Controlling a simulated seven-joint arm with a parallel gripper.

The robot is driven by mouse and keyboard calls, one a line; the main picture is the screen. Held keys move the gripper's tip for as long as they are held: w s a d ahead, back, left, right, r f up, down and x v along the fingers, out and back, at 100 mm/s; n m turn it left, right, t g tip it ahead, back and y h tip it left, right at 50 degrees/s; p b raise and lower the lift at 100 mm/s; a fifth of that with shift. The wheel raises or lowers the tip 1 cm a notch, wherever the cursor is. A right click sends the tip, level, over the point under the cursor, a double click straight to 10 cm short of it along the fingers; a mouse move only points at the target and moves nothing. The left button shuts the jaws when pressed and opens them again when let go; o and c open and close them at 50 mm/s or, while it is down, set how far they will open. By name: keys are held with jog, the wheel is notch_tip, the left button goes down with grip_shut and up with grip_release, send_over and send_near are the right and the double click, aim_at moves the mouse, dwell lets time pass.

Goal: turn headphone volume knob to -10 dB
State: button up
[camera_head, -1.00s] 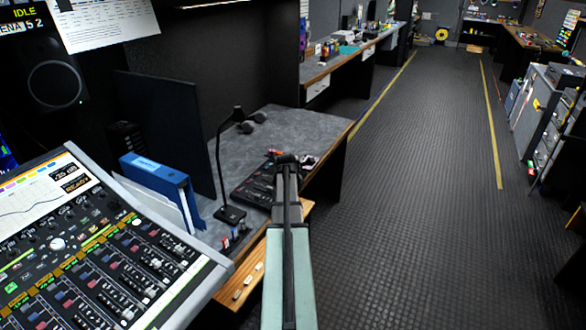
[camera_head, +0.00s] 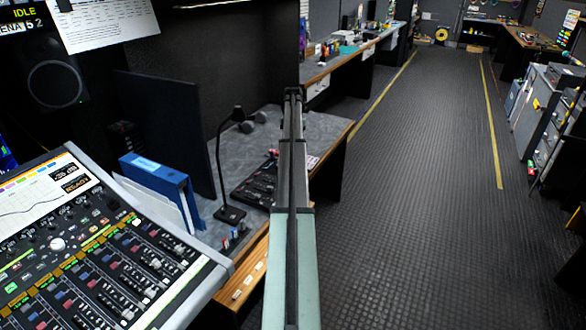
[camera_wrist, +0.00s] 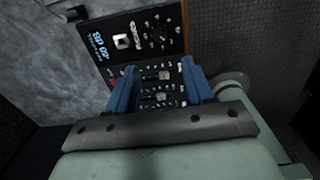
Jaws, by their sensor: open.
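In the wrist view a black panel carries a round black knob (camera_wrist: 158,38) with markings around it. Beside it are white lettering and a blue dB readout (camera_wrist: 97,38), turned and too small to read surely. In the head view my arm runs up the middle, and my gripper's end (camera_head: 292,96) is seen from behind.
A large mixing console (camera_head: 110,255) with a screen stands at the left. A gooseneck microphone (camera_head: 230,213), a small black mixer (camera_head: 255,188) and a blue binder (camera_head: 160,180) are on the grey desk (camera_head: 315,130). The floor aisle to the right is clear.

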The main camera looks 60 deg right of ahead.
notch_tip(320, 180, down, 13)
jog(key=shift+f, duration=0.2)
dwell(0.4)
jog(key=shift+c, duration=0.2)
grip_shut()
